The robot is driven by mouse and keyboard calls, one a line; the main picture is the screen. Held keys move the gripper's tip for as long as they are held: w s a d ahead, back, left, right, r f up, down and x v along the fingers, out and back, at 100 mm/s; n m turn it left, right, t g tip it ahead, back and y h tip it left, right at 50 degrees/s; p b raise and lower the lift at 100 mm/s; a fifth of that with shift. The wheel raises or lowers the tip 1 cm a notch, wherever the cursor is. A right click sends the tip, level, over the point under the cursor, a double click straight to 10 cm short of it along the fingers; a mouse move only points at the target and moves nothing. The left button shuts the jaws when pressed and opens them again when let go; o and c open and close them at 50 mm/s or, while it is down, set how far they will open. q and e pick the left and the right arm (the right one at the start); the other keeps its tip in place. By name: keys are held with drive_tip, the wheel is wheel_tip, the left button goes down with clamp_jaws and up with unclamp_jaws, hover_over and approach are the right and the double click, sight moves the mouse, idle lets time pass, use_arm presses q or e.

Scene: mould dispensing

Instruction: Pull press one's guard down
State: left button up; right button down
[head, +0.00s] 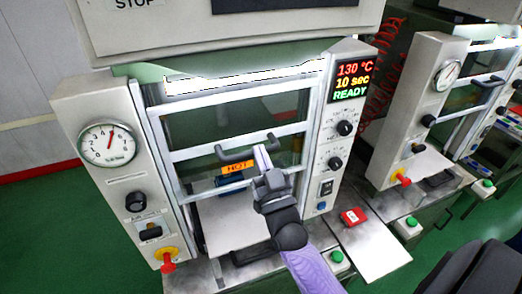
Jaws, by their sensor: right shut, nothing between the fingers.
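Press one is the near machine, with a pressure gauge (109,144) on its left post and a lit display (352,80) on its right post reading 130 °C, 10 sec, READY. Its guard (190,151) is a clear panel in a pale metal frame between the posts. A dark handle (222,153) and an orange HOT label (238,167) are at the guard's front. My right gripper (262,157) is shut and empty, with its fingertips at the handle. Whether they touch it is unclear. Below the guard's lower rail the opening shows a pale plate. My left gripper is out of view.
A red block (354,216) lies on the metal shelf (372,248) at the right. A red knob on a yellow base (167,260) and a green button (336,256) are at the front. A second press (412,110) stands at the right.

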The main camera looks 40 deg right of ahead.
wheel_tip(320, 180, down, 23)
drive_tip(key=b, duration=1.7)
drive_tip(key=shift+f+b, duration=0.15)
drive_tip(key=shift+b, duration=0.2)
